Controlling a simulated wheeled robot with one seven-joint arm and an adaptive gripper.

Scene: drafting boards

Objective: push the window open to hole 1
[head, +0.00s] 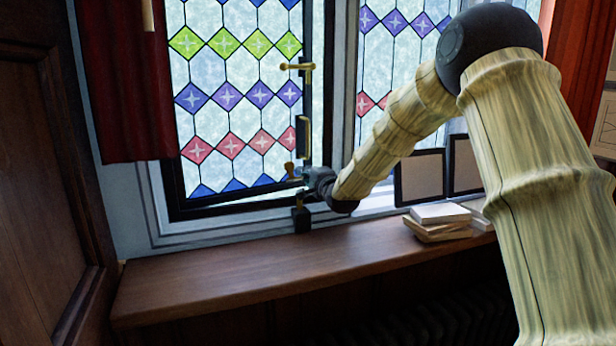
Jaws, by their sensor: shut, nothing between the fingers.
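The window (238,105) is a black-framed leaded sash with green, purple, red and blue diamonds. It has a brass handle (297,67) on its right side. Its lower edge looks slightly angled to the white surround, but I cannot tell how far open it stands. My gripper (304,176) is shut and empty at the lower right corner of the sash, close beside a small brass fitting (290,170). Whether it touches the frame is unclear. A small black post (302,220) stands below it at the sill. Hole 1 cannot be made out.
The wooden sill (230,276) is bare at left and middle. A stack of books (438,222) and dark-framed panels (421,177) stand to the right. A red curtain (123,85) hangs at left, beside a dark wooden panel (40,180). My arm covers part of the right pane (391,40).

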